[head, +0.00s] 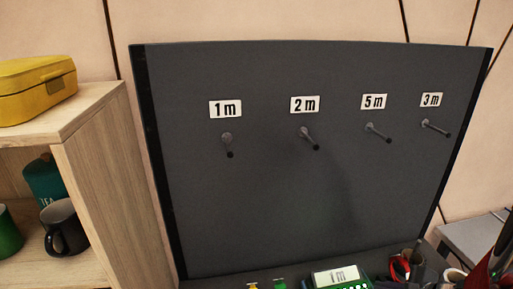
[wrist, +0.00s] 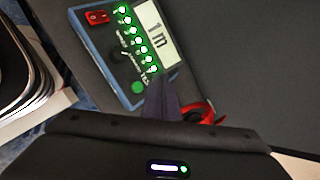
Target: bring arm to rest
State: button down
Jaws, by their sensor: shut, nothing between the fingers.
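My gripper (wrist: 163,78) shows in the wrist view with its dark fingers together and nothing between them. The fingertips overlap the lower edge of a tester box (wrist: 137,88) in the picture; I cannot tell whether they touch it. The box has a row of lit green lights, a red switch and a "1 m" label. The box also shows at the bottom of the head view (head: 340,277), partly cut off. I cannot make out my gripper in the head view.
A dark board (head: 270,200) with labelled pegs stands behind. A wooden shelf (head: 105,170) at left holds a yellow box (head: 37,90) and mugs. A red-handled item (head: 400,267) lies right of the tester; something red also shows near my fingers (wrist: 200,110).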

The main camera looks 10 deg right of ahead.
jog(key=s+a+r+n+g+y, duration=0.1)
jog(key=s+a+r+n+g, duration=0.15)
jog(key=a+n, duration=0.35)
jog(key=s+a+r+n+g, duration=0.25)
jog(key=s+a+n, duration=0.2)
jog(key=a, duration=0.25)
jog(key=s+a+r+n+t+h, duration=0.1)
jog(key=a+r+n+h, duration=0.2)
jog(key=a+r+n, duration=1)
jog(key=shift+s+a+r+n+t, duration=0.35)
jog(key=shift+a+r, duration=0.3)
jog(key=shift+r, duration=0.3)
